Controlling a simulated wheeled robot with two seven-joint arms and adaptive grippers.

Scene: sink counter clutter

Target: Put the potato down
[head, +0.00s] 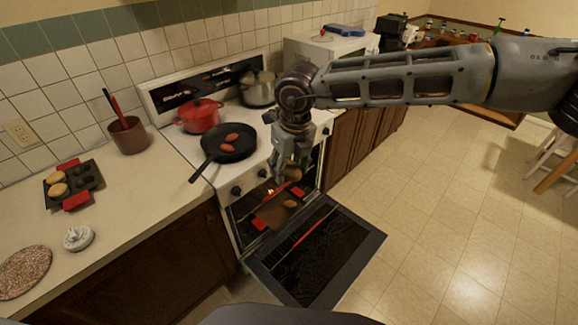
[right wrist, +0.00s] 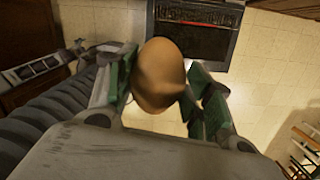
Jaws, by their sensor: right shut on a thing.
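My right gripper (head: 290,178) hangs fingers down above the open oven in the head view. In the right wrist view, a smooth brown potato (right wrist: 160,75) is between its fingers, and the gripper is shut on it. In the head view the held potato is mostly hidden by the fingers. Below the gripper, a brown baking tray (head: 272,212) with red handles sits at the oven opening, with a small brownish item (head: 290,204) on it. My left gripper is not in view.
The oven door (head: 315,255) is folded down. On the stove are a black pan (head: 229,145) with two reddish items, a red pot (head: 199,116) and a steel pot (head: 257,88). A muffin tin (head: 88,179) and a brown utensil pot (head: 127,137) stand on the left counter.

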